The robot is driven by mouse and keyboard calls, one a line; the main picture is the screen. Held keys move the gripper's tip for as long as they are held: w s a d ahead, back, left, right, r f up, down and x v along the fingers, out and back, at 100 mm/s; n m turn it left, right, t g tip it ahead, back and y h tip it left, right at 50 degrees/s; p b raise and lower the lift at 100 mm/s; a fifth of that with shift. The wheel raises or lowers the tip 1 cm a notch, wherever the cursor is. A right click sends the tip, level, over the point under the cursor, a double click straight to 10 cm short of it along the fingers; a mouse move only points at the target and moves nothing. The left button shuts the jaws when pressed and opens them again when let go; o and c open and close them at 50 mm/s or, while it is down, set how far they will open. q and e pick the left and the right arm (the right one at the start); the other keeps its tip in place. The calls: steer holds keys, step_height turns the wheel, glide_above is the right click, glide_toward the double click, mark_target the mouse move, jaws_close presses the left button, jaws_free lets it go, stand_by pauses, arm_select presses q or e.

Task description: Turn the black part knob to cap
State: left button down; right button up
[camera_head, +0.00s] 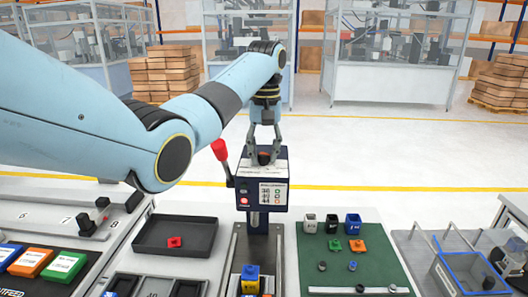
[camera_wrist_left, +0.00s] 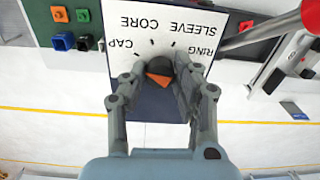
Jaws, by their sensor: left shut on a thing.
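The black part knob (camera_wrist_left: 161,66) sits on the white top plate of a dark blue box. It carries an orange mark, and I cannot tell for sure which label it points to. The plate (camera_wrist_left: 135,50) has the labels CAP, SLEEVE, CORE and RING around the knob, upside down in the left wrist view; CAP is left of the knob there. My left gripper (camera_wrist_left: 160,88) reaches down from above and is shut on the knob, with a finger on each side. In the head view the left gripper (camera_head: 264,155) stands over the box (camera_head: 262,192). My right gripper is not in view.
A red-tipped lever (camera_head: 220,150) rises at the box's left side. A dark tray (camera_head: 175,237) with a red part lies to the left. A green mat (camera_head: 350,262) with small cups and parts lies to the right. A blue-framed fixture (camera_head: 468,272) is farther right.

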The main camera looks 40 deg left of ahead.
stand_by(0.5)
arm_select(q)
steer(key=c, duration=1)
jaws_free()
